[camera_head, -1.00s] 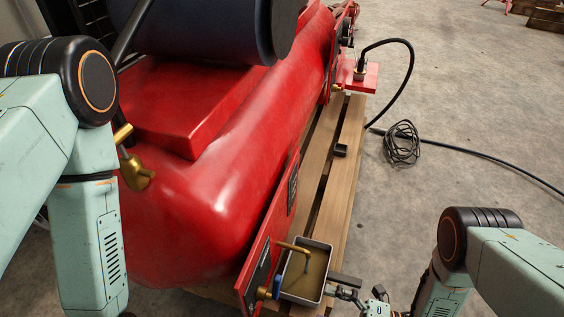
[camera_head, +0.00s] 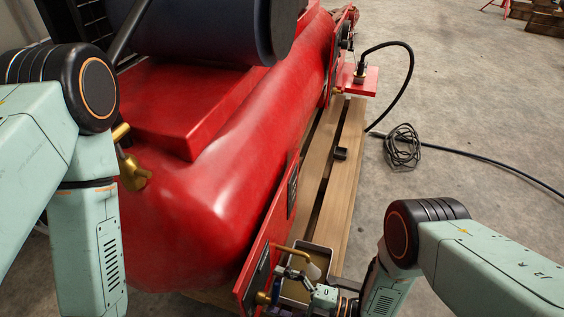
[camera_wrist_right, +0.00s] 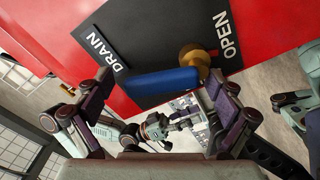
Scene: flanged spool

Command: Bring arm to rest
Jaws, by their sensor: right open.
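The red tank (camera_head: 210,215) has a drain panel at its near end, lettered DRAIN and OPEN (camera_wrist_right: 150,45). A blue valve handle (camera_wrist_right: 160,84) on a brass stem (camera_wrist_right: 196,58) sits in front of the panel in the right wrist view. My right gripper (camera_head: 303,278) is at the drain valve, above the edge of the metal tray (camera_head: 322,262). In the right wrist view its fingers (camera_wrist_right: 160,100) are spread apart, with the blue handle ahead of the gap. I see no contact with it. My left arm hangs at the left; its gripper is out of view.
A black hose (camera_head: 402,150) lies coiled on the concrete floor at the right. The floor between is clear.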

